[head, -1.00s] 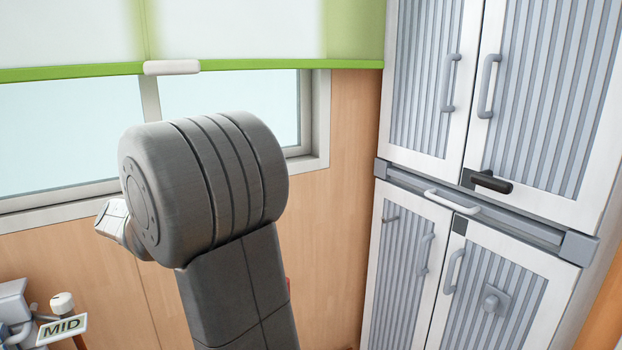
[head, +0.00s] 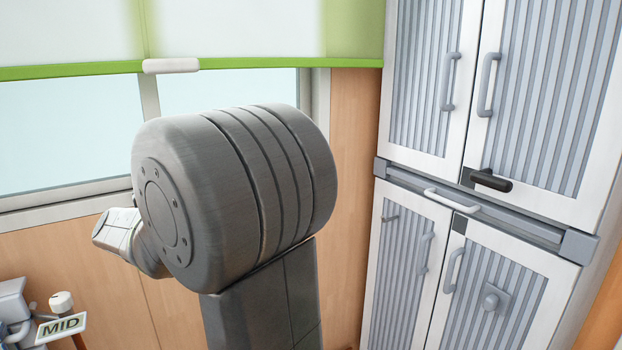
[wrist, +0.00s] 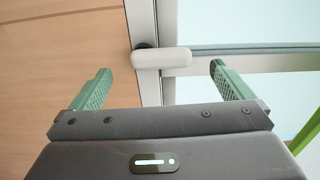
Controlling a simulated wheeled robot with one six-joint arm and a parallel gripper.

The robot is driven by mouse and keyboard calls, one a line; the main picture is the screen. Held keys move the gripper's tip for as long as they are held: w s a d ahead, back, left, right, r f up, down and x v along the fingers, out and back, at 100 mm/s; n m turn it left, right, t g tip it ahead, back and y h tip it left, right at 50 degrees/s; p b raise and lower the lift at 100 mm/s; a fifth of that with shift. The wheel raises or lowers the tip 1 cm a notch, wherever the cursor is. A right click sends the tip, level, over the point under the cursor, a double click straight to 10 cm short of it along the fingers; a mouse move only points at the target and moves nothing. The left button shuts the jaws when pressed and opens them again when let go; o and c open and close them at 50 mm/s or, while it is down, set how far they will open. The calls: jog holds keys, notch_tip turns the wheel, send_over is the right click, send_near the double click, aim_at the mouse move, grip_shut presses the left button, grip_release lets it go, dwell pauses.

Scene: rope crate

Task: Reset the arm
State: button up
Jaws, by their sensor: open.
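My gripper (wrist: 158,88) shows in the wrist view with its two green fingers wide apart. Nothing is between the fingertips. Beyond them are the wood wall, the window frame and a white rounded bar. In the head view my arm's large dark grey joint fills the middle and hides part of the window and wall. The gripper's fingers cannot be made out in the head view.
A tall cabinet (head: 470,175) with ribbed grey doors and handles stands at the right. A window (head: 60,140) under a green-edged blind (head: 240,30) with a white bar (head: 171,66) is behind my arm.

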jog(key=v, duration=0.8)
jog(key=x, duration=1.4)
jog(key=shift+w+p, duration=0.2)
jog(key=shift+p, duration=0.1)
jog(key=shift+f+m+b, duration=0.15)
jog(key=shift+m+b, duration=0.2)
jog(key=shift+m, duration=0.15)
jog(key=shift+w+d+f+m+b, duration=0.25)
jog(key=shift+d+m+b, duration=0.25)
jog(key=shift+m, duration=2.25)
jog(key=shift+w+d+f+m+b, duration=0.25)
jog(key=shift+d+m+b, duration=0.2)
jog(key=shift+m, duration=2.35)
jog(key=shift+w+d+f+m+b, duration=0.25)
jog(key=shift+d+m+b, duration=0.2)
jog(key=shift+m, duration=2.3)
jog(key=shift+d, duration=0.15)
